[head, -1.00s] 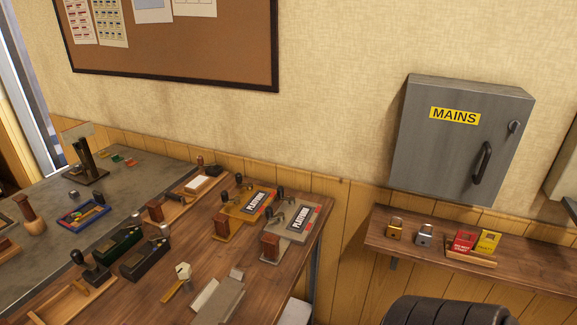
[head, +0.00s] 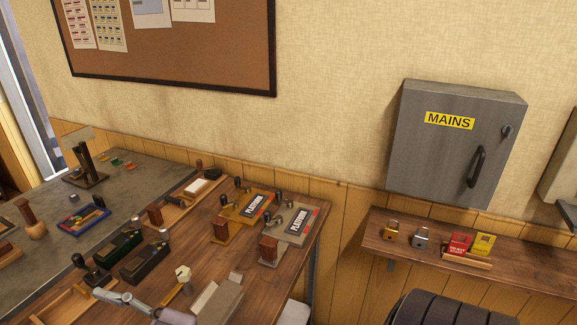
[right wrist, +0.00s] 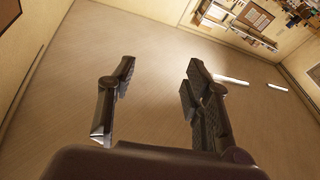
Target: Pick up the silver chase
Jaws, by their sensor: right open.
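The silver chase (head: 296,222) lies flat near the right end of the wooden bench in the head view, with dark lettering that seems to read PLATFORM. My right gripper (right wrist: 155,80) is open and empty in the right wrist view, over bare floor.
Dark stamping tools (head: 146,260) and a pale metal block (head: 217,298) lie on the bench left of and in front of the chases. A wall shelf (head: 400,250) with padlocks (head: 421,238) is at the right, under the grey MAINS box (head: 456,145). A dark rounded chair back (head: 445,308) stands below.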

